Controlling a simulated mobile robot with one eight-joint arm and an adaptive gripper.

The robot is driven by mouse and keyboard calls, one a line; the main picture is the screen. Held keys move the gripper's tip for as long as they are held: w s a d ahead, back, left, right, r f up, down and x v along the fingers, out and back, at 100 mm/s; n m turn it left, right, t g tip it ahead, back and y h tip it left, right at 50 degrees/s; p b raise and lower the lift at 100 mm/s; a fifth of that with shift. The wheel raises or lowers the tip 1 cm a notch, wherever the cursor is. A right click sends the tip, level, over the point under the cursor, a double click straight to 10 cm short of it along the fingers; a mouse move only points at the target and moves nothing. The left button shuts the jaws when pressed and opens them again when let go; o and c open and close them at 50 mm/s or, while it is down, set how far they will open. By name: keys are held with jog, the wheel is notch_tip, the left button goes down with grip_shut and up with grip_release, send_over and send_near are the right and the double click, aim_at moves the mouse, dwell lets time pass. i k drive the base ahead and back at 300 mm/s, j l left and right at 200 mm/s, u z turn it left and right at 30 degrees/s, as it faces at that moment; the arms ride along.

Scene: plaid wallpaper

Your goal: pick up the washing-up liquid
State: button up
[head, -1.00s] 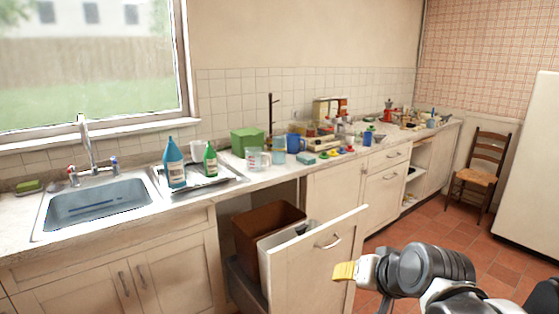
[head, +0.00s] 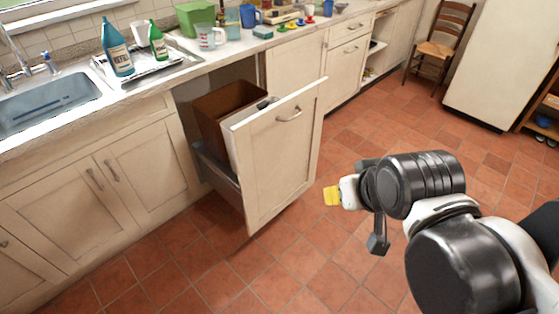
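Two bottles stand on the steel drainer beside the sink. One is a tall blue bottle (head: 116,47) with a pale label, the other a smaller green bottle (head: 157,41) with a white label. I cannot tell which is the washing-up liquid, as the labels are too small to read. Both are upright and apart from my gripper. My gripper (head: 333,196), with a yellow tip, is low over the floor to the right of the open drawer, well away from the bottles. Its fingers show side-on, so I cannot tell whether they are open.
A pulled-out drawer (head: 278,140) with a brown bin (head: 232,104) juts from the counter between my gripper and the bottles. A metal drainer (head: 186,62), white cup, green box (head: 194,20) and measuring jug (head: 209,37) crowd the counter. The tiled floor (head: 290,270) in front is free.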

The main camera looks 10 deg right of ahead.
aim_at(155, 37)
jog(key=i+j+z, duration=0.1)
jog(key=j, duration=0.25)
jog(key=i+j+z, duration=0.1)
jog(key=i+j, duration=0.15)
jog(key=i+j+z, duration=0.1)
jog(key=j, duration=0.4)
jog(key=i+j, duration=0.15)
jog(key=j, duration=0.25)
jog(key=i+j+z, duration=0.15)
jog(key=j, duration=0.2)
jog(key=i+j+z, duration=0.1)
jog(key=j, duration=0.3)
jog(key=i+j+z, duration=0.1)
jog(key=j, duration=0.3)
